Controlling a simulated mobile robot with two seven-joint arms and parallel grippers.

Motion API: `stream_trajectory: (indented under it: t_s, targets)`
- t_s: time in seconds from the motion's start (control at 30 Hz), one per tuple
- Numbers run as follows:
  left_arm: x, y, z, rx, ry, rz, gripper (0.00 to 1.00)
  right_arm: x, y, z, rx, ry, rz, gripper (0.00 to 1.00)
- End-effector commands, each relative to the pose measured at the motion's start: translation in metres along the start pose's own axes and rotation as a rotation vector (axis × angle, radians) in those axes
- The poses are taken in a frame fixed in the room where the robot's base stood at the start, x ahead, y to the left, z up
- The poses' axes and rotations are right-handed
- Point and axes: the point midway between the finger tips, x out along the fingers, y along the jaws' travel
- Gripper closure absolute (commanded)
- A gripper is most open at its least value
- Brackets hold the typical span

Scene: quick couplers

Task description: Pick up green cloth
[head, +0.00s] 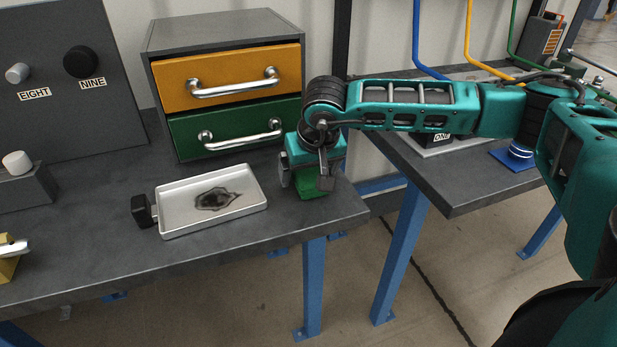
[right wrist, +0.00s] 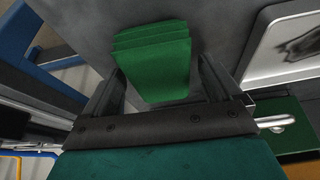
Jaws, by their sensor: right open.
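The green cloth (head: 312,187) lies folded on the dark table near its right end, to the right of the metal tray. My right gripper (head: 306,188) is right above it in the head view and hides part of it. In the right wrist view the cloth (right wrist: 152,58) shows as a folded stack between the two fingers of my right gripper (right wrist: 160,80). The fingers are open, one on each side of the cloth, with gaps visible. I cannot tell the exact height of the fingertips over the table. My left gripper is not in view.
A metal tray (head: 257,199) with a dark stain and a black handle lies just left of the cloth. Behind stands a drawer cabinet (head: 222,32) with orange and green drawers, both shut. A gap separates this table from a second table (head: 462,190) at right.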

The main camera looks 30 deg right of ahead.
Motion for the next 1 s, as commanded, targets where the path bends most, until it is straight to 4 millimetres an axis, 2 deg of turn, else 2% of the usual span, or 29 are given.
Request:
stream_trajectory:
  t_s: [0.47, 1.0]
  targets:
    - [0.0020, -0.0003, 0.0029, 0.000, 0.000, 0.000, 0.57, 0.0026, -0.0001, 0.0013, 0.000, 0.000, 0.000, 0.08]
    - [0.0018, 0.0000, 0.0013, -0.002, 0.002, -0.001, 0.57, 0.0020, 0.0000, 0.0011, 0.000, -0.001, 0.000, 0.58]
